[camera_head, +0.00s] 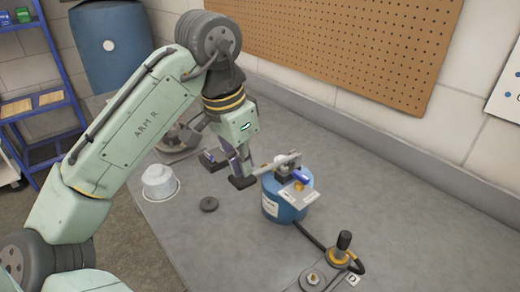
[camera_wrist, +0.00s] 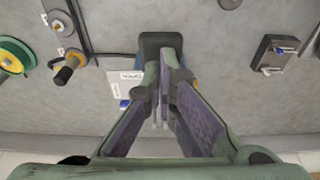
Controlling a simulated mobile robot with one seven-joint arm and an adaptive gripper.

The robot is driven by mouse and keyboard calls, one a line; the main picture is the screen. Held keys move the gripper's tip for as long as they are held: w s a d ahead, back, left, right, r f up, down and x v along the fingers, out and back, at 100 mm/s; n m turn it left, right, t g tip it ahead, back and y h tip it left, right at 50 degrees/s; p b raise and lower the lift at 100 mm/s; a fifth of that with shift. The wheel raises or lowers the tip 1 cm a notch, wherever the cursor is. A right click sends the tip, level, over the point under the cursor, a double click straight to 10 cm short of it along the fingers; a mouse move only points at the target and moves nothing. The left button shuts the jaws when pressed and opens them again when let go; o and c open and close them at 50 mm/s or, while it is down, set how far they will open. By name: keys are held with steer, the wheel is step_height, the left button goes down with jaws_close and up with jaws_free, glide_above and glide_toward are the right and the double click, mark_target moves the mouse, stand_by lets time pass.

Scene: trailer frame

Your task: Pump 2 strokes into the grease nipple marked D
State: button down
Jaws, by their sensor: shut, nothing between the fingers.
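The grease pump is a blue canister (camera_head: 284,203) standing on the bench, with a grey lever bar (camera_head: 277,163) across its top and a white card (camera_head: 297,192) at its front; the card also shows in the wrist view (camera_wrist: 125,80). A black hose runs from it toward a brass-coloured fitting with a black upright handle (camera_head: 343,241), also in the wrist view (camera_wrist: 68,70). The label D (camera_head: 352,279) lies beside that fitting. My gripper (camera_head: 242,181) is shut and empty, just left of the canister; in the wrist view (camera_wrist: 161,45) it hides most of the pump. Whether it touches the lever, I cannot tell.
A second fitting (camera_head: 313,278) sits at the bench front. The wrist view shows a box with a small lever (camera_wrist: 272,58).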

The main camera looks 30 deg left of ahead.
step_height(320, 180, up, 8)
steer(key=shift+w+r, duration=0.15)
steer(key=shift+w, duration=0.15)
stand_by(0.4)
stand_by(0.8)
